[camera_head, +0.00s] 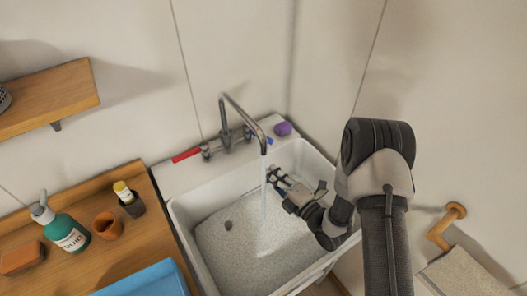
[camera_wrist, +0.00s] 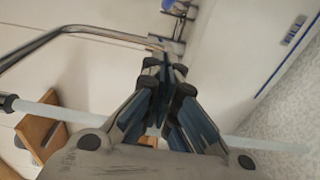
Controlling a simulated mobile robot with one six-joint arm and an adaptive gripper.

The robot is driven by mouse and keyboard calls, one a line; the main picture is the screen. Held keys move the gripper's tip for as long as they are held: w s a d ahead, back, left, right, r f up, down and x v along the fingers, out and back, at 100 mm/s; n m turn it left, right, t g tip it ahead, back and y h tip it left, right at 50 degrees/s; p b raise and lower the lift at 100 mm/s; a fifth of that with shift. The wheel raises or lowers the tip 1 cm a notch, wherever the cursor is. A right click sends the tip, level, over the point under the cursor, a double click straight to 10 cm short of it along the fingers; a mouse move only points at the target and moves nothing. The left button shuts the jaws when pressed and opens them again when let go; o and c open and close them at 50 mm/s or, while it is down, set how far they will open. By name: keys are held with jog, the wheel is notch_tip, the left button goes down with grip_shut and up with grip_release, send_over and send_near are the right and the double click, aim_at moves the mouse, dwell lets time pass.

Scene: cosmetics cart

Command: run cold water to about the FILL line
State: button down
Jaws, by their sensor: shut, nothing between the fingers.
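The white sink (camera_head: 182,222) stands under a metal tap (camera_head: 240,107). A pale stream of water (camera_head: 263,205) falls from the spout into the basin. The wrist view shows it as a pale band (camera_wrist: 265,143) passing behind my gripper. The red handle (camera_head: 187,155) points left; the blue handle (camera_head: 269,141) is at the right of the tap. The FILL label (camera_wrist: 293,30) and a blue line (camera_wrist: 286,62) are on the basin wall. My gripper (camera_head: 272,175) is shut and empty, close to the stream below the blue handle; its fingertips (camera_wrist: 163,68) meet. The water level is unclear against the speckled bottom.
A purple item (camera_head: 283,129) sits on the sink's back ledge. On the wooden counter (camera_head: 155,225) at left stand a green pump bottle (camera_head: 66,234), an orange cup (camera_head: 107,225) and a dark yellow-topped bottle (camera_head: 129,199). A wall meets the sink's right side.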

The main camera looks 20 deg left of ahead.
jog(key=w+a+b, duration=0.2)
jog(key=w+a, duration=0.4)
jog(key=w, duration=0.3)
jog(key=shift+w+a, duration=0.2)
jog(key=shift+w, duration=0.05)
jog(key=shift+d, duration=0.15)
